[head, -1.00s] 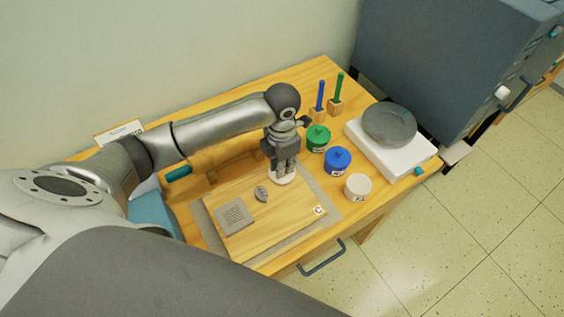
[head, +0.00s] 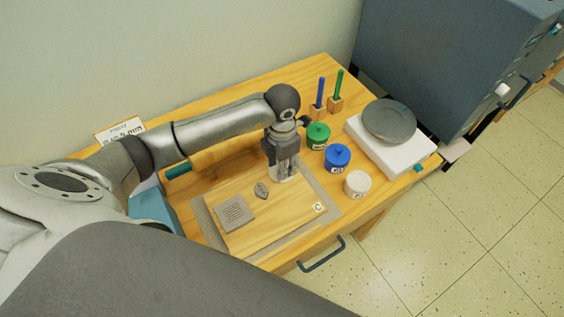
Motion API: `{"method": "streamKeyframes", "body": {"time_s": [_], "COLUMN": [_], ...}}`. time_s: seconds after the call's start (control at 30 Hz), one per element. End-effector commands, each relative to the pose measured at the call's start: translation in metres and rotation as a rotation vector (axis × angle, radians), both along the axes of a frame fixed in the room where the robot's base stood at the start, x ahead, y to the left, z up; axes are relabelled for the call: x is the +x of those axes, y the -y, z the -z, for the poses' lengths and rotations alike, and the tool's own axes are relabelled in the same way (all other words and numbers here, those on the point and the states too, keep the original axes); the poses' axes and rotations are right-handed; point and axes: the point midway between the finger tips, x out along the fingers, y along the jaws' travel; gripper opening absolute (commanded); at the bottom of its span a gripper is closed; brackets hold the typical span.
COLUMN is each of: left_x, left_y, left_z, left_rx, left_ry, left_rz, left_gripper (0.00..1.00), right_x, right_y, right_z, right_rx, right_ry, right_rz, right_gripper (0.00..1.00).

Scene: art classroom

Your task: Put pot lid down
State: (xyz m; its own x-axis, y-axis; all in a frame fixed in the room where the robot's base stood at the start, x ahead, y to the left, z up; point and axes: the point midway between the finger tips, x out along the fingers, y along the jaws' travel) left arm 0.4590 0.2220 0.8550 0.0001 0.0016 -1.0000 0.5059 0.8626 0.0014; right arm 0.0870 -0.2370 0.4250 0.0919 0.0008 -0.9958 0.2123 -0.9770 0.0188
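My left gripper (head: 285,174) points down over the upper right part of a wooden board (head: 258,228). The pale pot lid (head: 291,178) is at its fingertips, at or just above the board and mostly hidden by the fingers. I cannot tell whether the fingers still grip it. A white pot (head: 357,185) stands to the right and shows no knobbed lid. A blue pot (head: 337,158) and a green pot (head: 318,136) behind it have knobbed lids on. My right gripper is not in view.
A grey tile (head: 234,212) and a small leaf-shaped piece (head: 261,190) lie on the board. A white stand with a grey round slab (head: 389,120) is at the right. Blue (head: 320,92) and green (head: 338,88) tools stand upright in blocks behind. The board's front is clear.

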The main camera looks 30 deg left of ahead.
Motion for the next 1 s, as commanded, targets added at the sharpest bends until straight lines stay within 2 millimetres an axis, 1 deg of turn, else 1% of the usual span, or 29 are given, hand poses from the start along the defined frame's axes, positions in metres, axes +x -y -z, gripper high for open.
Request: {"method": "streamKeyframes", "body": {"time_s": [0.03, 0.07, 0.17, 0.4, 0.5, 0.6, 0.77, 1.0], "left_x": [0.000, 0.001, 0.002, 0.002, 0.002, 0.001, 0.000, 0.000], "left_y": [0.000, 0.000, 0.000, 0.000, 0.000, 0.000, 0.000, 0.000], "left_z": [-0.004, -0.006, -0.021, -0.073, -0.093, -0.108, -0.120, -0.122], "left_rx": [-0.001, -0.001, -0.001, -0.001, 0.000, 0.000, 0.000, 0.000], "left_ry": [0.001, 0.003, 0.006, 0.008, 0.006, 0.004, 0.000, 0.000], "left_rz": [0.000, 0.000, 0.000, 0.001, 0.000, 0.001, -0.001, 0.000], "left_gripper": [0.36, 0.36, 0.36, 0.36, 0.36, 0.36, 0.36, 0.36], "right_x": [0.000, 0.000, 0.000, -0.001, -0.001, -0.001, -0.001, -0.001], "right_y": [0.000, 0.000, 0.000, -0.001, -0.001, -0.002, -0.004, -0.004], "right_z": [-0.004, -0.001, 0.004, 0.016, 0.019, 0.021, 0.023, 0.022], "right_rx": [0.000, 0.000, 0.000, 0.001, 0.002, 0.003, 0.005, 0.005], "right_ry": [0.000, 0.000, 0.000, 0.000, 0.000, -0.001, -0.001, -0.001], "right_rz": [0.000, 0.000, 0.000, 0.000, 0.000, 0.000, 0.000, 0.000], "right_gripper": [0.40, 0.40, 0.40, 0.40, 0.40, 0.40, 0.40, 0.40]}}
